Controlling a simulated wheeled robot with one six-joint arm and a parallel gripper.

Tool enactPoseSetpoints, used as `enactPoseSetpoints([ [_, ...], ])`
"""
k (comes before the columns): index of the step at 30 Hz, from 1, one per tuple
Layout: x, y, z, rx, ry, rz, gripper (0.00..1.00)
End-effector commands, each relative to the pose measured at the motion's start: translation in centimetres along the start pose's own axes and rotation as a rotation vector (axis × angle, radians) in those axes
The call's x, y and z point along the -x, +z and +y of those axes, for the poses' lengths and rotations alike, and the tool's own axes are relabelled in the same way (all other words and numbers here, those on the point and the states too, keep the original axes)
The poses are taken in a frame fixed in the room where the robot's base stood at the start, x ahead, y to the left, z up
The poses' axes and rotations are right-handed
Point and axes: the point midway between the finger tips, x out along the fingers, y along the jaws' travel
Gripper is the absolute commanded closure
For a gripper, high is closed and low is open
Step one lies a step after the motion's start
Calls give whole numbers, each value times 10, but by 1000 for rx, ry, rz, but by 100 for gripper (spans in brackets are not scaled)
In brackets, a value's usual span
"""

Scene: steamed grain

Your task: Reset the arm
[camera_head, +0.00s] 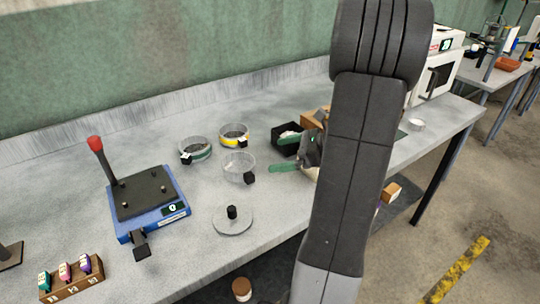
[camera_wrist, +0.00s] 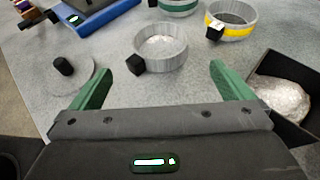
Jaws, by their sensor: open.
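My gripper (camera_wrist: 160,88) is open and empty in the wrist view, its two green fingers spread wide apart. A clear round container (camera_wrist: 160,47) with a black block on its side sits just beyond the fingertips, apart from them, and seems to hold a pale, shiny content. In the head view my dark arm stands up through the middle right, and a green finger (camera_head: 284,168) shows at its left, beside the clear container (camera_head: 239,168). The rest of the gripper is mostly hidden behind the arm.
Green-banded (camera_head: 195,149) and yellow-banded (camera_head: 234,135) containers stand behind. A black box (camera_head: 287,139) is near my gripper. A round lid with a knob (camera_head: 232,221), a blue device with a red-topped lever (camera_head: 150,205) and a small rack (camera_head: 72,278) stand left. The table's front middle is clear.

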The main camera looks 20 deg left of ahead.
Motion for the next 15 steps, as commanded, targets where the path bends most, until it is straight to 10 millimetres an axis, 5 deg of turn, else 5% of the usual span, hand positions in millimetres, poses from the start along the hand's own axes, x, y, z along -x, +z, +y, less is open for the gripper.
enactPoseSetpoints([
  [15,-1,0,0,0,2,0,0],
])
